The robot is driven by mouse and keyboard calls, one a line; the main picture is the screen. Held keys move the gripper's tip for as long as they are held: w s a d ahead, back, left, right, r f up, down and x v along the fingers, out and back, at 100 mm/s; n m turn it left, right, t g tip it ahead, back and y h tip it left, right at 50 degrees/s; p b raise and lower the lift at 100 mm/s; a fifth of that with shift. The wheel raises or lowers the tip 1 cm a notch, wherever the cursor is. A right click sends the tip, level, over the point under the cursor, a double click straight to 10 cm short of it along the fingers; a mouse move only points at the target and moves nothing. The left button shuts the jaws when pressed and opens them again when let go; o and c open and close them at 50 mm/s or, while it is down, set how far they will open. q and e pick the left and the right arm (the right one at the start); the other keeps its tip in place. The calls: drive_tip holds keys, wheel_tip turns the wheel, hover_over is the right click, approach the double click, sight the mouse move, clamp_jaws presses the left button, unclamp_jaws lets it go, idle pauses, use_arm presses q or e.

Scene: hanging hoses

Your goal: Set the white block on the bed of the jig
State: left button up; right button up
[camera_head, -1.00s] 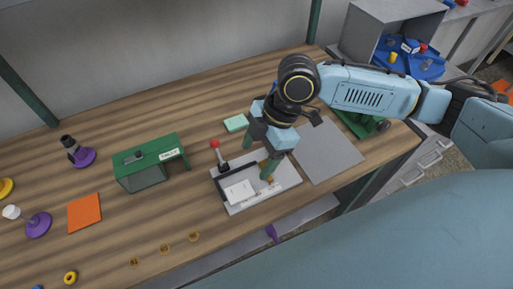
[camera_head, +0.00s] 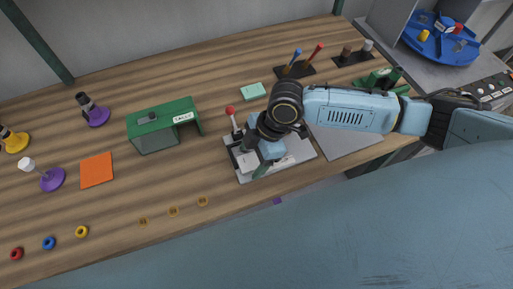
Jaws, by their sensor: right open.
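The jig is a light grey plate (camera_head: 299,152) with a dark raised edge and a red-knobbed lever (camera_head: 231,111) at its back left. The white block (camera_head: 246,163) is on the left part of the jig, inside the dark edging, partly covered by my right gripper. My right gripper (camera_head: 253,162) is open, pointing down over the block, with its green fingers on either side of it. Whether the fingers touch the block cannot be told. My left gripper is out of view.
A grey mat (camera_head: 345,140) lies to the right. An orange mat (camera_head: 97,170) and several small rings lie left and in front. Pens stand at the back.

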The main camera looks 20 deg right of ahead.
sight(242, 153)
drive_tip(key=c, duration=1.1)
drive_tip(key=shift+o, duration=0.2)
drive_tip(key=shift+w+p, duration=0.3)
drive_tip(key=shift+w, duration=1.3)
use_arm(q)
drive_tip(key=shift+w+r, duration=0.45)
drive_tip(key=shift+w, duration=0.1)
use_arm(e)
drive_tip(key=shift+w, duration=0.1)
